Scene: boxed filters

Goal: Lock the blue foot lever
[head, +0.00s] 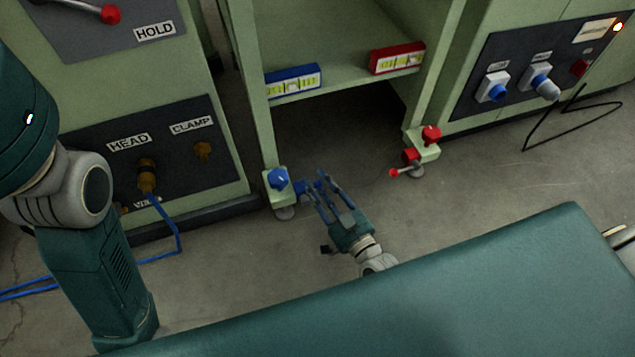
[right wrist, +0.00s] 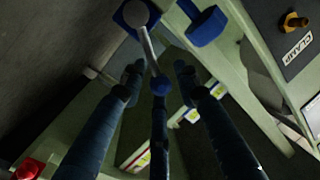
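The blue foot lever shows in the right wrist view as a grey rod with a blue ball tip (right wrist: 160,85), rising from a blue square base (right wrist: 137,13). In the head view its blue part (head: 300,187) sits low beside the left cabinet leg, partly hidden by my fingers. A blue knob (head: 278,178) tops that foot; it also shows in the right wrist view (right wrist: 207,25). My right gripper (head: 323,192) is open, its fingers spread around the lever's ball end; contact cannot be told. My left arm is at the left edge; its gripper is out of view.
The right foot has a red knob (head: 431,134) and a red-tipped lever (head: 394,173). A blue-edged box (head: 293,81) and a red-edged box (head: 397,57) sit on the shelf. A blue cable (head: 178,237) runs from the left panel.

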